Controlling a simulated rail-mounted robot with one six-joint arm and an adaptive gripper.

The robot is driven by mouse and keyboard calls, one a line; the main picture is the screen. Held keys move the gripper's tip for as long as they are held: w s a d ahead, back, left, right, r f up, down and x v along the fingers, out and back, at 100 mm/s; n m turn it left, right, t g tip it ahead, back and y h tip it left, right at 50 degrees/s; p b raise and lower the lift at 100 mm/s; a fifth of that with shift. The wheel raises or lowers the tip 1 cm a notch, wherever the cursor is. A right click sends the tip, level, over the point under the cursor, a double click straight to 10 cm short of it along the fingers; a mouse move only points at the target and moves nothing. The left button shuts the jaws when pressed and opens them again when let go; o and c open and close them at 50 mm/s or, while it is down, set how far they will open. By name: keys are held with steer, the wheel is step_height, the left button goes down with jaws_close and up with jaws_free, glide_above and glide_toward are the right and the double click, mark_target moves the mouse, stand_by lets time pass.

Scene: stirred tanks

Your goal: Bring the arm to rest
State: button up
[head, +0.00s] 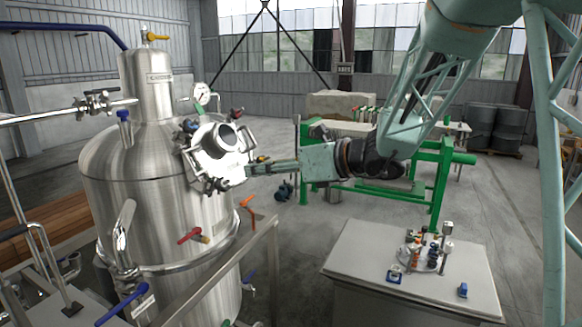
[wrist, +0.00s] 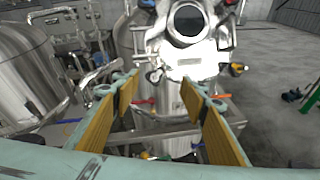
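My gripper (head: 252,168) reaches left from my teal arm in the head view. Its fingertips are close to the round hatch fitting (head: 218,148) on the shoulder of the steel tank (head: 130,215); I cannot tell whether they touch it. In the wrist view my gripper (wrist: 155,93) has its two yellow-padded fingers wide apart with nothing held between them. The hatch fitting (wrist: 188,25) shows just beyond the fingers, with its dark round glass and clamps.
Valves with red and orange handles (head: 190,235) and a rail (head: 215,270) are at the tank. A grey cabinet (head: 350,265) with small bottles stands at lower right. A green frame (head: 435,180) and dark drums (head: 480,125) stand behind. Open floor lies between tank and cabinet.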

steer(key=s+d+f+n+g+h+b, duration=0.25)
steer(key=s+n, duration=0.45)
steer(key=s, duration=0.8)
steer(key=s+d+f+n+g+h+b, duration=0.1)
steer(key=s+d+f+n+g+b, duration=0.15)
steer(key=s+n, duration=0.85)
steer(key=s+d+f+n+h+b, duration=0.3)
steer(key=s+d+f+n+h, duration=0.1)
steer(key=s+d, duration=0.7)
steer(key=s+d+f+n+t+h+b, duration=0.1)
steer(key=s+d+f+n+h+b, duration=0.2)
steer(key=s+d, duration=0.9)
steer(key=shift+s+d+f+n+h, duration=0.3)
steer(key=shift+s+f+n+h, duration=0.5)
steer(key=shift+f, duration=0.4)
